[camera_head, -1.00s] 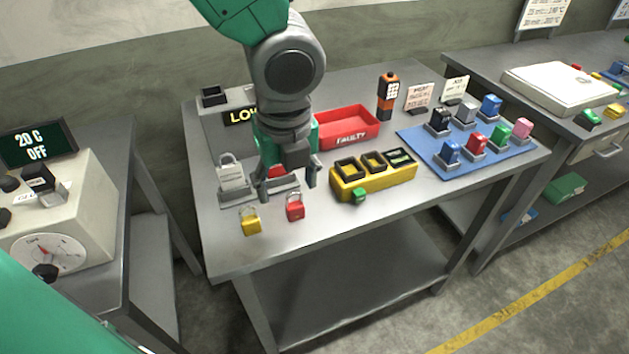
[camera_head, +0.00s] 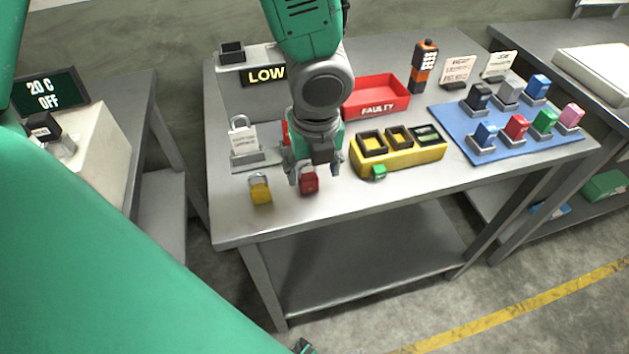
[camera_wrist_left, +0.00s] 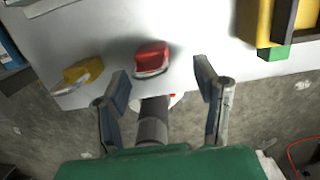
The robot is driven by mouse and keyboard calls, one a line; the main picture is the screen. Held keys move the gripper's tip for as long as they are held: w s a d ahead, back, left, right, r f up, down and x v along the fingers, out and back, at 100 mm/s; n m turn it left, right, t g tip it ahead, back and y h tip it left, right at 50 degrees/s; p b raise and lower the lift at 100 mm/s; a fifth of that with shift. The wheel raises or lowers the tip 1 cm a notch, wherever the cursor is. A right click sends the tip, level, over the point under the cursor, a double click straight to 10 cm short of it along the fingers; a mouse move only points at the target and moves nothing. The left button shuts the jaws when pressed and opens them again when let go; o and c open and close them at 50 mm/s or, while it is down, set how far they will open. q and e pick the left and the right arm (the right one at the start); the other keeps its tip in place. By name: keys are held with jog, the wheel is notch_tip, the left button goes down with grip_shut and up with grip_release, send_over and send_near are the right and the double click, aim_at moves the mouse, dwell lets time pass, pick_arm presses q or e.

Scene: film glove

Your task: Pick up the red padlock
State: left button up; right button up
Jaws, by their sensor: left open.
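The red padlock (camera_head: 309,183) lies near the front edge of the middle table, right of a yellow padlock (camera_head: 260,190). My left gripper (camera_head: 315,172) reaches down over the red padlock, its fingers open to either side. In the left wrist view, the red padlock (camera_wrist_left: 152,56) shows just beyond the open fingertips (camera_wrist_left: 163,82), a little left of centre between them. Nothing is held. The yellow padlock (camera_wrist_left: 84,73) is outside the left finger.
A grey stand with a white padlock (camera_head: 242,140) is behind left. A red item (camera_head: 285,132) is partly hidden behind my gripper. A yellow box (camera_head: 400,160) with a green piece (camera_head: 378,172) stands close right. A red FAULTY tray (camera_head: 377,97) and a blue mat (camera_head: 480,138) lie farther away.

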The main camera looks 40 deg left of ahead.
aim_at(312, 177)
pick_arm(q)
jog(key=f, duration=0.1)
jog(key=a+f, duration=0.2)
jog(key=f, duration=0.1)
jog(key=shift+w+a, duration=0.1)
jog(key=shift+w, duration=0.15)
jog(key=shift+s+r, duration=0.1)
jog(key=shift+c, duration=0.4)
jog(key=shift+d+r, duration=0.1)
jog(key=shift+d, duration=0.5)
grip_shut()
jog(key=shift+d, duration=0.2)
jog(key=shift+a, duration=0.1)
